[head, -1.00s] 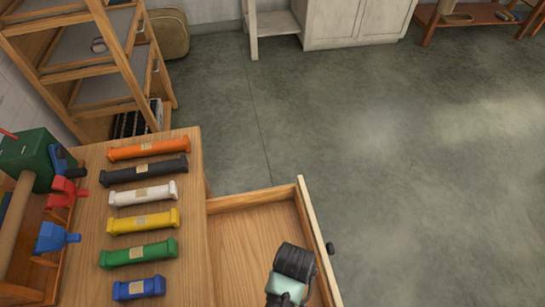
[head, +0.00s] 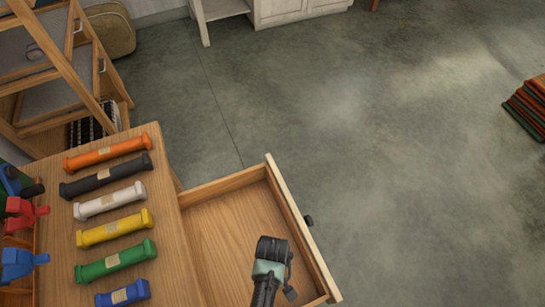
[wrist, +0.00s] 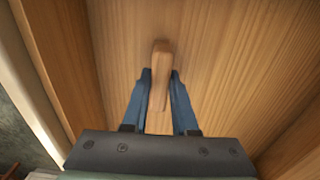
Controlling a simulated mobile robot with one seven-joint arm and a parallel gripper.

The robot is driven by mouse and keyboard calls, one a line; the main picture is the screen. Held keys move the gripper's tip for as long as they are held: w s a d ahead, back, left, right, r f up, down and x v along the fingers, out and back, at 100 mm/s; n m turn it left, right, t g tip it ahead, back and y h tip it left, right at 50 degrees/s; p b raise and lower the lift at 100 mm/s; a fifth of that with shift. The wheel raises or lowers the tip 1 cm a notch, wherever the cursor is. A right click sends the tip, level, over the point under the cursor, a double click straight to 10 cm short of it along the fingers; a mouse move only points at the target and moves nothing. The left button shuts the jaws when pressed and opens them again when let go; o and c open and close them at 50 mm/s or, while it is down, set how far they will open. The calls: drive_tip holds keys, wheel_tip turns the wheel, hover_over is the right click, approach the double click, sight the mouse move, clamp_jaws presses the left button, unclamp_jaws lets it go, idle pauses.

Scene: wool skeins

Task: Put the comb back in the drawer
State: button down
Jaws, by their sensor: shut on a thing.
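The drawer (head: 222,222) is pulled open on the right side of the wooden table and looks empty in the head view. My gripper (head: 271,252) is over the drawer, near its front panel. In the wrist view my gripper (wrist: 160,82) is shut on the comb (wrist: 160,62), a narrow light-brown wooden piece between the blue fingers. The wooden drawer floor (wrist: 215,50) lies behind the comb. I cannot tell how far the comb is above the floor. The comb is hidden in the head view.
Several coloured skeins, such as the yellow one (head: 115,228), lie in a row on the tabletop (head: 165,215) left of the drawer. Wooden shelving (head: 75,60) stands at the back left.

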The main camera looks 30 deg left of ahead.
drive_tip(key=shift+f, duration=0.2)
drive_tip(key=c, duration=0.7)
unclamp_jaws()
drive_tip(key=shift+r, duration=0.15)
wheel_tip(320, 180, up, 12)
drive_tip(key=p, duration=0.2)
drive_tip(key=shift+r, duration=0.1)
